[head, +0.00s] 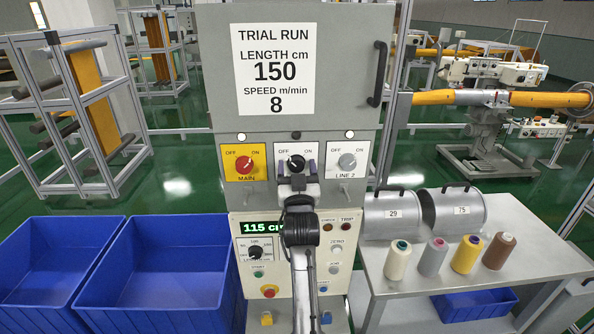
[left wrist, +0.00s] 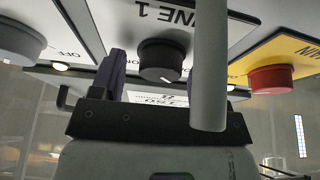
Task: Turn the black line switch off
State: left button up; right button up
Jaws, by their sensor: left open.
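The black line switch (head: 296,161) is a round knob on a white plate marked OFF at left and ON at right, in the middle of the grey cabinet. It also shows in the left wrist view (left wrist: 163,60), under an upside-down "LINE 1" label. A pale mark shows on the knob, but I cannot tell its exact direction. My left gripper (head: 298,174) is open just below and in front of the knob. In the left wrist view its fingers (left wrist: 160,80) stand apart with the knob showing between them; I cannot tell whether they touch it. The right gripper is out of view.
A red MAIN knob (head: 246,162) on yellow is close at left, and a grey LINE 2 knob (head: 347,161) close at right. Below is a control panel with a green display (head: 261,228). Blue bins (head: 160,270) stand at left, a table with spools (head: 466,254) at right.

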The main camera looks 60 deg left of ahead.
aim_at(299, 142)
pick_arm(q)
jog(key=r, duration=0.4)
jog(key=shift+w+d+r, duration=0.15)
jog(key=shift+d, duration=0.25)
jog(key=w+d+r, duration=0.3)
jog(key=d+r, duration=0.3)
jog(key=d, duration=0.4)
jog(key=shift+d+r, duration=0.15)
jog(key=shift+r, duration=0.05)
jog(key=shift+w, duration=0.15)
